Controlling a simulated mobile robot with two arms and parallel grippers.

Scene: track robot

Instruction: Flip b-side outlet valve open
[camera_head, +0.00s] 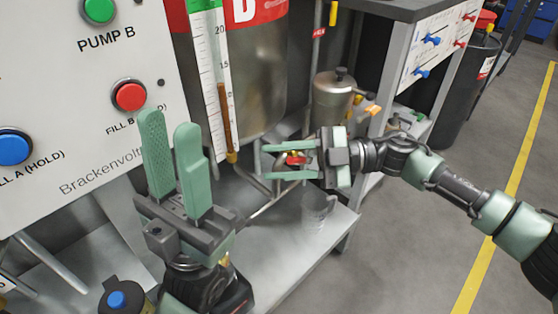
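A small valve with a red handle (294,159) sits on the pipework below the metal tank marked B (262,75); I take it for the b-side outlet valve. My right gripper (264,161) comes in from the right and is open, its two green fingers above and below the red handle. I cannot tell whether a finger touches the handle, and the valve body is partly hidden by the gripper. My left gripper (168,122) is open and empty, pointing up in front of the control panel.
The white control panel (75,120) with green, red and blue buttons fills the left. A level gauge (213,80) stands before the tank. A clear jug (317,212) stands on the shelf (290,260) below the valve. Grey floor is free at lower right.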

